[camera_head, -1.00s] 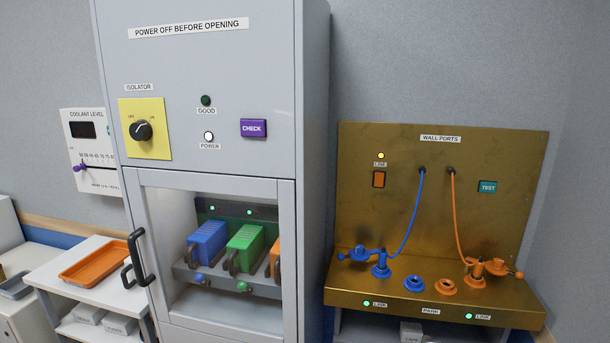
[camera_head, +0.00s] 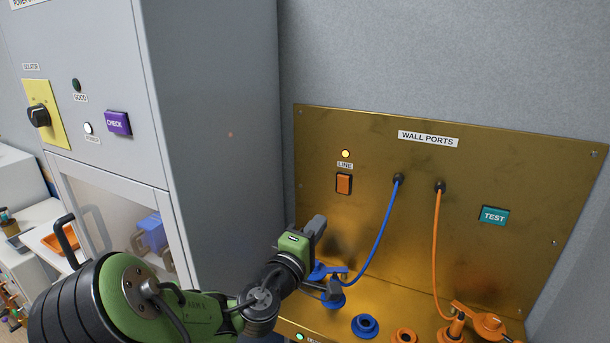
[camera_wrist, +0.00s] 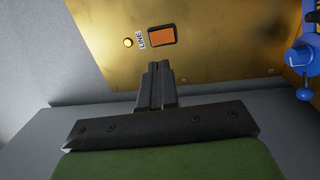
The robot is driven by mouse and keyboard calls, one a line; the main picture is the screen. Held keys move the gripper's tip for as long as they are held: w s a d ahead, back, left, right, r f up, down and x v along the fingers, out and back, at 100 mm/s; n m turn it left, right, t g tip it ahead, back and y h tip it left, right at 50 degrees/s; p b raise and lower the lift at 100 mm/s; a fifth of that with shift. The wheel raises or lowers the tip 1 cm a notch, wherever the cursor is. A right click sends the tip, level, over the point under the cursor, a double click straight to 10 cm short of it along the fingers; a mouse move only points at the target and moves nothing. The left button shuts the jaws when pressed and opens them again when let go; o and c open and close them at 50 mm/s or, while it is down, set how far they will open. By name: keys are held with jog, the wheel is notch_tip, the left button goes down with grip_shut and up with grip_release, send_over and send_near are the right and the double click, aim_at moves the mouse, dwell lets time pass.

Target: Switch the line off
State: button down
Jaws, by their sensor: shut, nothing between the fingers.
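The orange LINE switch (camera_head: 344,184) is on the brass wall-ports panel (camera_head: 520,170), under a LINE label. A lit yellow lamp (camera_head: 345,154) is above the label. In the wrist view the switch (camera_wrist: 162,35) is just beyond my fingertips, with the lamp (camera_wrist: 128,42) to its left. My gripper (camera_head: 318,222) is in front of the panel, below the switch in the head view. Its fingers are shut and empty in the wrist view (camera_wrist: 158,68), apart from the switch as far as I can tell.
A blue plug with its cable (camera_head: 375,248) is close to the right of my gripper. An orange plug (camera_head: 455,325) is further right, below the TEST button (camera_head: 494,215). The grey cabinet (camera_head: 210,130) stands left, with a CHECK button (camera_head: 118,123).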

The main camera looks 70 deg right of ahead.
jog(key=p, duration=0.7)
send_near(342, 181)
jog(key=shift+n+t, duration=0.3)
jog(key=d, duration=0.4)
jog(key=d+r, duration=0.1)
jog(key=d, duration=0.1)
jog(key=shift+s, duration=0.35)
jog(key=shift+d+f, duration=0.15)
jog(key=shift+d, duration=0.25)
